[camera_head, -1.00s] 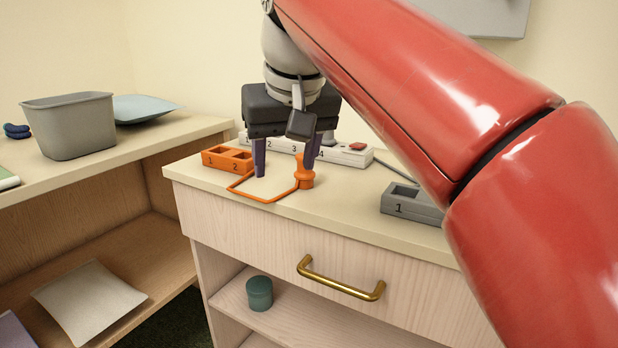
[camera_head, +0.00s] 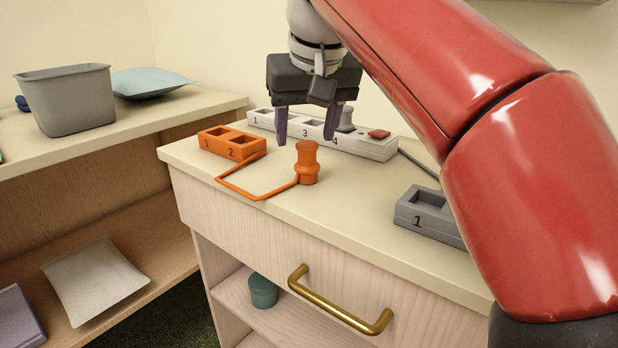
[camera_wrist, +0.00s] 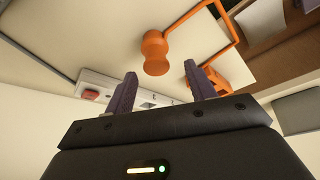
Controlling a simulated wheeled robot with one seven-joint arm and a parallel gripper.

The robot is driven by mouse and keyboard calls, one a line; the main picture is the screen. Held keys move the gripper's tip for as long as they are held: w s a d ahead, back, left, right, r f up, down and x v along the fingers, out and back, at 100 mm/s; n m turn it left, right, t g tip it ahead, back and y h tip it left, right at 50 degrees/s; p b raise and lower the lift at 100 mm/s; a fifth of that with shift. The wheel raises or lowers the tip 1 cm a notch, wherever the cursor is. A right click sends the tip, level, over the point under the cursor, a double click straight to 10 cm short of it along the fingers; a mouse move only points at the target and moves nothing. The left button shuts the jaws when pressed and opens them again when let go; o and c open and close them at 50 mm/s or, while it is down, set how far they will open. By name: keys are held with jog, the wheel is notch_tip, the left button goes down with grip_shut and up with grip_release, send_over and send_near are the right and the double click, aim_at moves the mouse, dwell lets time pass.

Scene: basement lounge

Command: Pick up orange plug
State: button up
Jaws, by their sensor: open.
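The orange plug (camera_head: 307,163) stands upright on the cabinet top, with an orange cord running from its base to the orange two-socket block (camera_head: 232,144). In the wrist view the plug (camera_wrist: 155,52) is just beyond the fingertips, and its cord leads to the orange block (camera_wrist: 230,70). My gripper (camera_head: 305,140) is open and empty, above and slightly behind the plug. In the wrist view the gripper (camera_wrist: 160,80) has its two purple fingers apart, with nothing between them.
A white numbered power strip (camera_head: 365,143) with a red switch lies behind the plug. A grey socket block (camera_head: 428,215) sits to the right. The cabinet top in front of the plug is clear.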

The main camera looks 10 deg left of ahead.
aim_at(308, 144)
jog(key=x, duration=0.1)
jog(key=b+x, duration=0.1)
jog(key=x, duration=0.1)
jog(key=shift+s+d, duration=0.1)
jog(key=shift+d, duration=0.25)
jog(key=shift+a+f, duration=0.1)
jog(key=shift+f, duration=0.35)
jog(key=c, duration=1)
jog(key=shift+c, duration=0.2)
jog(key=shift+r, duration=0.15)
